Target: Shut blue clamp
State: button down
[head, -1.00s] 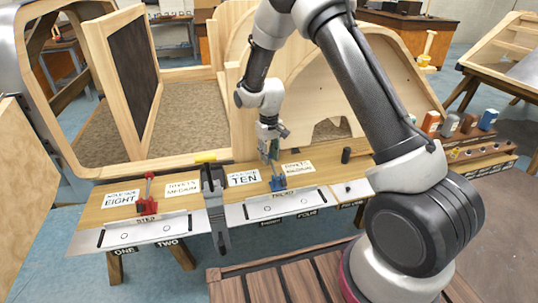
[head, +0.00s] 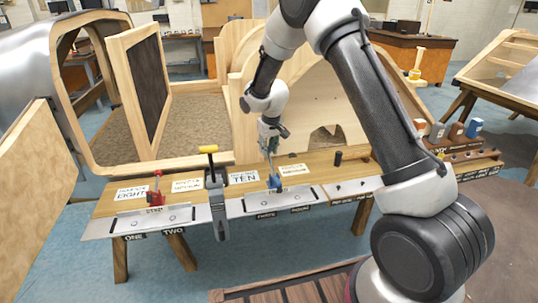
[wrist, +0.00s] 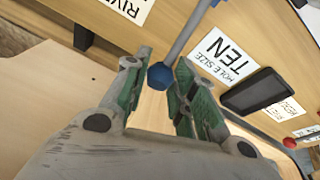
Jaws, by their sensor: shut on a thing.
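The blue clamp (head: 274,182) stands on the front of the wooden bench, between the TEN card and a white label. Its handle rises to my gripper (head: 268,138), which is right above the clamp. In the wrist view, my gripper (wrist: 160,82) has its green-padded fingers on either side of the handle's blue ball tip (wrist: 160,76). A grey rod (wrist: 185,32) runs up from the ball. My gripper is shut on this handle tip. Finger contact is hard to make out in the picture.
A red clamp (head: 156,188) and a dark clamp with a yellow grip (head: 208,149) stand to the left on the bench (head: 105,205). A black peg (head: 338,157) stands to the right. Curved wooden frames (head: 310,90) rise close behind my gripper.

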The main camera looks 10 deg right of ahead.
jog(key=shift+s+r, duration=0.35)
jog(key=shift+s, duration=0.5)
jog(key=shift+s+r, duration=0.35)
jog(key=shift+s, duration=0.45)
jog(key=c, duration=1.1)
grip_release()
jog(key=shift+a, duration=0.1)
jog(key=shift+c, duration=0.2)
jog(key=shift+w+r, duration=0.1)
jog(key=shift+r, duration=0.05)
jog(key=shift+r, duration=0.15)
